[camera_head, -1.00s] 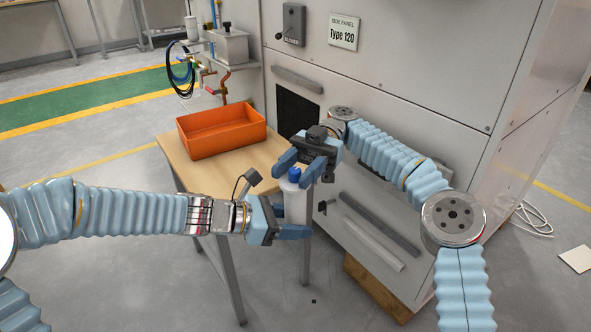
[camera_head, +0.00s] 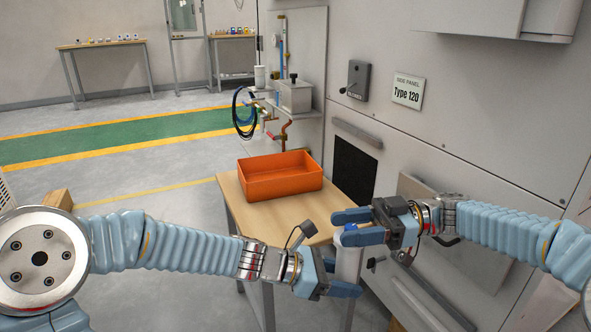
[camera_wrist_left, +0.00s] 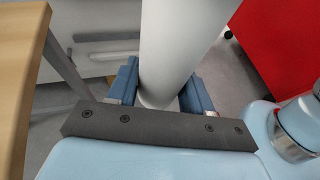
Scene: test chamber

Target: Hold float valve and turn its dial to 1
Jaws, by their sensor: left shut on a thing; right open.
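The float valve is a white cylinder (camera_head: 348,263), upright in front of the wooden table. My left gripper (camera_head: 344,279) is shut on its body from the left. The left wrist view also shows the white cylinder (camera_wrist_left: 172,45) between the two blue fingers of my left gripper (camera_wrist_left: 163,85). My right gripper (camera_head: 352,227) is open at the valve's top, its fingers pointing left. The blue dial on top is largely hidden among the right gripper's blue fingers, so its setting cannot be read. I cannot tell whether those fingers touch it.
An orange bin (camera_head: 281,184) stands on the wooden table (camera_head: 232,193) behind the valve. A shelf with pipes and a black hose (camera_head: 243,112) is behind the table.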

